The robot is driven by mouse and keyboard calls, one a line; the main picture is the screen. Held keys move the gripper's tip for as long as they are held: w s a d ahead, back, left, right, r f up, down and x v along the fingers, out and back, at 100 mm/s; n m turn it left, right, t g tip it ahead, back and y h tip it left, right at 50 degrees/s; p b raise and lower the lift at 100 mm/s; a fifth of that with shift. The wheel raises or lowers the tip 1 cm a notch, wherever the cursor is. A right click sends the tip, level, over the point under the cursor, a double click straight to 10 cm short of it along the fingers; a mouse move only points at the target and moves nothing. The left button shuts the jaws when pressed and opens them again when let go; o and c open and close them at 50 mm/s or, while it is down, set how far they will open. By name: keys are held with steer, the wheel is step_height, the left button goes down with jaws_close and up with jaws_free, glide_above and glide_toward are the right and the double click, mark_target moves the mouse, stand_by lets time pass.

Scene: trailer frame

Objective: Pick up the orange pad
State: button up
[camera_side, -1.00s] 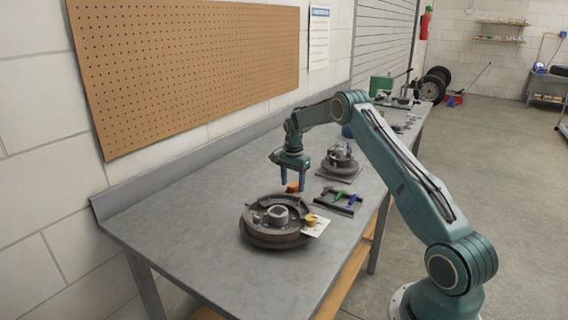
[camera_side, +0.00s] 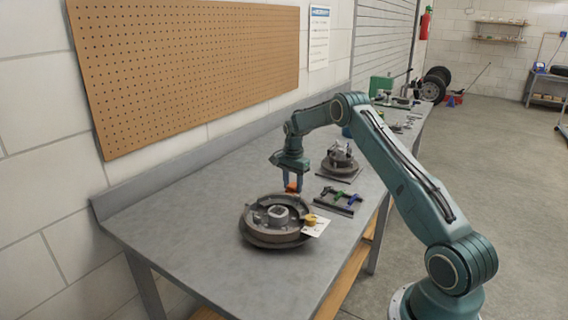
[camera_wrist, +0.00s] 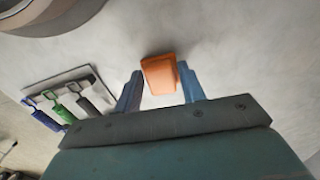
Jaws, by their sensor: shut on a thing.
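The orange pad (camera_side: 292,187) is between the two fingers of my gripper (camera_side: 292,185), behind the near drum in the side view. In the wrist view the orange pad (camera_wrist: 159,74) is a small block with a finger of my gripper (camera_wrist: 158,80) on each side. My gripper is shut on it. The pad is at or very near the bench top; I cannot tell whether it is clear of the surface.
A brake drum assembly (camera_side: 272,222) with a yellow-tagged card (camera_side: 316,226) sits in front of my gripper. A second hub assembly (camera_side: 340,160) stands behind to the right. A rack with coloured-handled tools (camera_side: 338,200) lies to the right. The left bench top (camera_side: 180,205) is clear.

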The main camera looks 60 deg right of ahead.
mark_target(293, 185)
steer(key=shift+r, duration=0.1)
step_height(293, 185, up, 20)
stand_by(0.7)
stand_by(0.4)
